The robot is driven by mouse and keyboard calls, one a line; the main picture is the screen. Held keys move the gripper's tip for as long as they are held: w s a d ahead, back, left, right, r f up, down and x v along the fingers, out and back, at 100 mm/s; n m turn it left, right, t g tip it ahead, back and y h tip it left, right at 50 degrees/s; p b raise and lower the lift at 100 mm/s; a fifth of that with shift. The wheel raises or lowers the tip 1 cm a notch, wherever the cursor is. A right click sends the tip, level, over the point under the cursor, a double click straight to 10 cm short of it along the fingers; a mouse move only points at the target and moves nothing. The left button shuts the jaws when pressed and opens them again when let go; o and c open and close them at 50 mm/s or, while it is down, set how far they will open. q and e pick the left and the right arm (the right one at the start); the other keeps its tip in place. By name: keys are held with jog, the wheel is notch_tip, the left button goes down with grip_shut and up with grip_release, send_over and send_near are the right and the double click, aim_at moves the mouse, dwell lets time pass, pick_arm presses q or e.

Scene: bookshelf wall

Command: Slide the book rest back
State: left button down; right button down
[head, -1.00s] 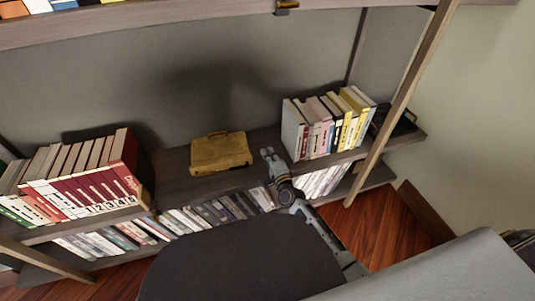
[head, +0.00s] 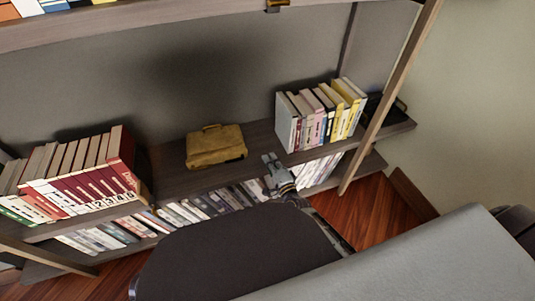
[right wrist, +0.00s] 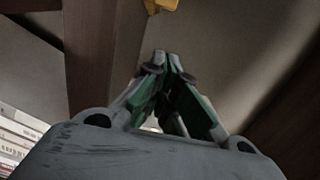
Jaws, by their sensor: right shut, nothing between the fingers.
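I cannot tell for sure which thing is the book rest. A tan case with a handle (head: 215,147) stands on the middle shelf (head: 180,184), in the gap between two rows of books. My right gripper (head: 270,158) is shut and empty near the shelf's front edge, right of the case and in front of the right-hand row (head: 318,118). In the right wrist view its fingers (right wrist: 166,60) meet at the tips with nothing between them. A yellow piece (right wrist: 160,5), probably the case, shows at the top edge there. My left gripper is not in view.
Red and white volumes (head: 80,185) fill the shelf's left part. A dark object (head: 385,108) lies at its right end, behind a wooden post (head: 390,95). More books (head: 200,207) stand on the shelf below. Bare shelf lies around the case.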

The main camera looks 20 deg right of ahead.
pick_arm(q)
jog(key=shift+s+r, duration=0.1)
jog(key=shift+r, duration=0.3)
pick_arm(e)
jog(key=shift+s+d, duration=0.1)
jog(key=shift+s, duration=0.55)
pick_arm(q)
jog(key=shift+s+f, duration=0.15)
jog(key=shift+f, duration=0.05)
